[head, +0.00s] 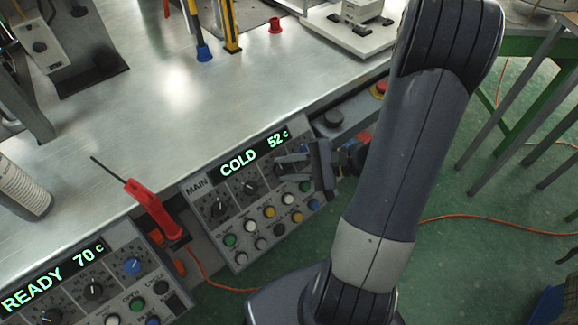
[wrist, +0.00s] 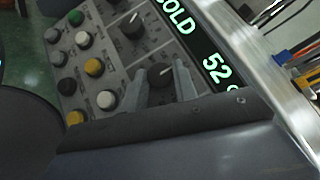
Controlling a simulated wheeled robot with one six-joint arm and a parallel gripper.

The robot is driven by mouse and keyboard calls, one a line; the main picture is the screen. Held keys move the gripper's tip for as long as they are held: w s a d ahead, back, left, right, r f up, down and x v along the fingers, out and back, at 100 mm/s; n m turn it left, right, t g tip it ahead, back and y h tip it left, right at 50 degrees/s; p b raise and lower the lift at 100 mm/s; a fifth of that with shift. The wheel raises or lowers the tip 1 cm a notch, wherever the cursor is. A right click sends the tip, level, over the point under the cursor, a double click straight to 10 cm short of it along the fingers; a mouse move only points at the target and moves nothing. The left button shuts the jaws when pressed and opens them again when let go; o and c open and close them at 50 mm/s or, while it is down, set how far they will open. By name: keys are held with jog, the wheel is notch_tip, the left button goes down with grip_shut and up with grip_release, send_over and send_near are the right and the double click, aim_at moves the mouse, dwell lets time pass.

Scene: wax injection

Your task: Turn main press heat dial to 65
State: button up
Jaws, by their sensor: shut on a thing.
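The main press panel (head: 197,188) is fixed at the bench's front edge. Its display (head: 247,155) reads COLD 52 c in green and shows partly in the wrist view (wrist: 213,70). Three black dials sit in a row below it; the left dial (head: 218,208) and middle dial (head: 250,187) are clear. My gripper (head: 287,163) is at the right dial. In the wrist view, my gripper's two grey fingers (wrist: 162,84) are shut on this dial (wrist: 160,72), one on each side. Its pointer and scale are too small or hidden to read.
Several coloured buttons (head: 269,211) lie below the dials. A second panel (head: 120,262) reading READY 70 c stands at lower left. A red-handled tool (head: 150,208) stands between the panels. A red-topped button (head: 380,88) is to the right.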

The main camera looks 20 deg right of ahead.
jog(key=o, duration=1)
jog(key=shift+c, duration=0.2)
jog(key=v, duration=1.1)
jog(key=shift+p, duration=0.35)
jog(key=shift+w+a, duration=0.1)
jog(key=x, duration=1)
jog(key=shift+w+a+f+b, duration=0.1)
jog(key=shift+a+f+b, duration=0.05)
jog(key=shift+a+b, duration=0.2)
